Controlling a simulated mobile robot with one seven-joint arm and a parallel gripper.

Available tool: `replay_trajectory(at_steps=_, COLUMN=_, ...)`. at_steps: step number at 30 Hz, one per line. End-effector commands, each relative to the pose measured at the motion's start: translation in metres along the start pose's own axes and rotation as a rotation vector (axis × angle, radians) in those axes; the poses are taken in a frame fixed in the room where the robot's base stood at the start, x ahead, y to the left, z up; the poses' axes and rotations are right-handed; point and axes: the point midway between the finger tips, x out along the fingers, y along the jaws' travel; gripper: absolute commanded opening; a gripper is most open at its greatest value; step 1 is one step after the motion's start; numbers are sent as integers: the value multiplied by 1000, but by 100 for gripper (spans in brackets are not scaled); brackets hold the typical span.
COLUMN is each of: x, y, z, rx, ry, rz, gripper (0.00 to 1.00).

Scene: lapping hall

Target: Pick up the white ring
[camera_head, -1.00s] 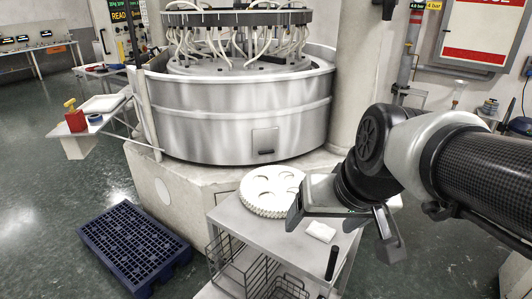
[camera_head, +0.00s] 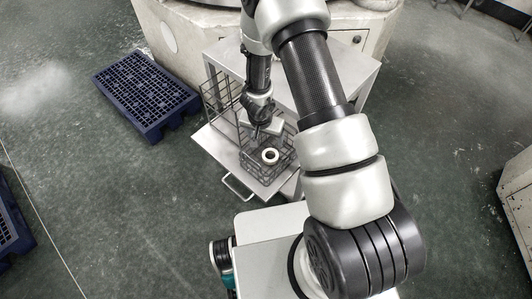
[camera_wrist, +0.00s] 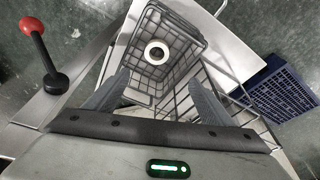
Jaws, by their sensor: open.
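The white ring (camera_head: 264,157) lies flat in a wire basket (camera_head: 288,160) on the low, pulled-out shelf of the steel cart. The ring also shows in the wrist view (camera_wrist: 147,53), near the upper middle, with its dark hole facing up. My gripper (camera_wrist: 158,77) points down at the basket, its two fingers apart and nothing between them. The ring appears beyond the fingertips and apart from them. In the head view my gripper (camera_head: 262,128) is small and partly hidden, just behind the ring in the picture.
A taller wire rack (camera_head: 218,95) stands beside the basket. The cart's top (camera_head: 350,80) is above and behind. The shelf has a front handle (camera_head: 236,188). A red-knobbed lever (camera_wrist: 40,55) is at left in the wrist view.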

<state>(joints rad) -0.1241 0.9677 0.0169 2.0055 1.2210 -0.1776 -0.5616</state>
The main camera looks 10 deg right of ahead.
Motion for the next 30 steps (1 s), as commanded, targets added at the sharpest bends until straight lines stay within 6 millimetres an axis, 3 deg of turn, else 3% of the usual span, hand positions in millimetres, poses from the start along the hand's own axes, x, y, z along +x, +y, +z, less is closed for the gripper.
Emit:
replay_trajectory(at_steps=16, x=104, y=10, z=8, rx=7, ry=-5, rz=25, gripper=76)
replay_trajectory(at_steps=26, x=132, y=10, z=7, rx=6, ry=-4, rz=23, gripper=76)
replay_trajectory(at_steps=30, x=155, y=11, z=8, rx=7, ry=-4, rz=24, gripper=76)
